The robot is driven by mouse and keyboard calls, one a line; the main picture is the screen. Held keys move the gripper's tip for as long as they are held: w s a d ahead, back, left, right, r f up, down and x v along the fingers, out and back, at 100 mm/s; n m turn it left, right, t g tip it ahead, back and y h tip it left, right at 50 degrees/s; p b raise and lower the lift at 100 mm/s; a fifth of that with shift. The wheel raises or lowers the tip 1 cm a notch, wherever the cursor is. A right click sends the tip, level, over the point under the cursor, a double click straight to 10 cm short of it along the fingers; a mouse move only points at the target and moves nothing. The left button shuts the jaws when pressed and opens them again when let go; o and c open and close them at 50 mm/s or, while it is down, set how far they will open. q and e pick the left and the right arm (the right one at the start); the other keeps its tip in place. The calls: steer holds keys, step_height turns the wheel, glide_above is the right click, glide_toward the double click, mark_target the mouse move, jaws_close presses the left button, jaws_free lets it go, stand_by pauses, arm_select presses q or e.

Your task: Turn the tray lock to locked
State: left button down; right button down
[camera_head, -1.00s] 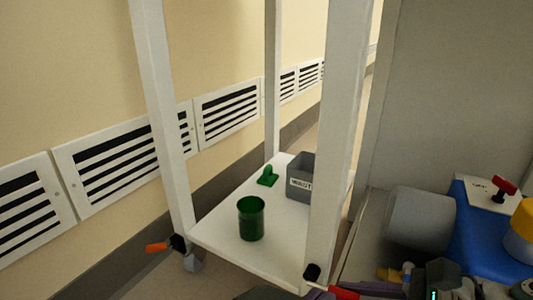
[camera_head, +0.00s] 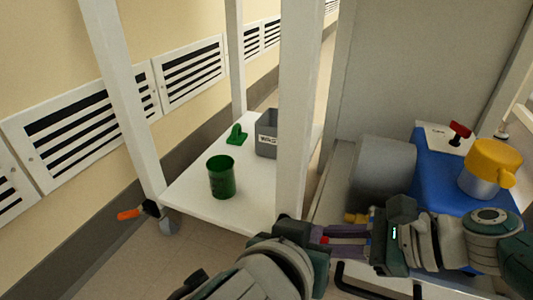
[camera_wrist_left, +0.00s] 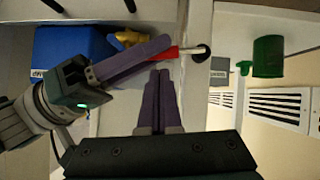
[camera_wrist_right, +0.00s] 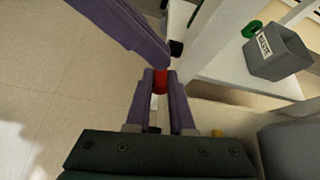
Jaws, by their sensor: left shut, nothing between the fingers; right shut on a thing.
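A red handle (camera_wrist_left: 168,53) sticks out from a black hub (camera_wrist_left: 201,52) on a white post in the left wrist view; red also shows between my right fingertips in the right wrist view (camera_wrist_right: 160,82). My right gripper (camera_wrist_right: 160,74) is shut on this red handle. My left gripper (camera_wrist_left: 160,74) is shut and empty, its fingertips close beside the right fingers. In the head view, my two grippers meet by the near post and hide most of the handle. A red knob (camera_head: 459,131) stands on a labelled white plate. I cannot read a locked or unlocked position.
The white shelf (camera_head: 190,190) holds a green cup (camera_head: 221,177), a small green object (camera_head: 236,137) and a grey bin (camera_head: 267,138). An orange handle (camera_head: 130,214) sits at the far post. A blue box (camera_head: 432,165) and grey cylinder (camera_head: 383,168) stand at right.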

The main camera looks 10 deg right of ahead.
arm_select(q)
steer(key=shift+d+f, duration=0.1)
steer(key=shift+f, duration=0.4)
arm_select(e)
steer(key=shift+f, duration=0.1)
steer(key=shift+s+a, duration=0.1)
steer(key=shift+a, duration=0.2)
arm_select(q)
steer(key=shift+s+f, duration=0.1)
steer(key=shift+f, duration=0.65)
arm_select(e)
steer(key=c, duration=1.2)
jaws_free()
steer(key=o, duration=0.4)
steer(key=shift+d, duration=0.2)
arm_select(q)
steer(key=shift+d+r, duration=0.1)
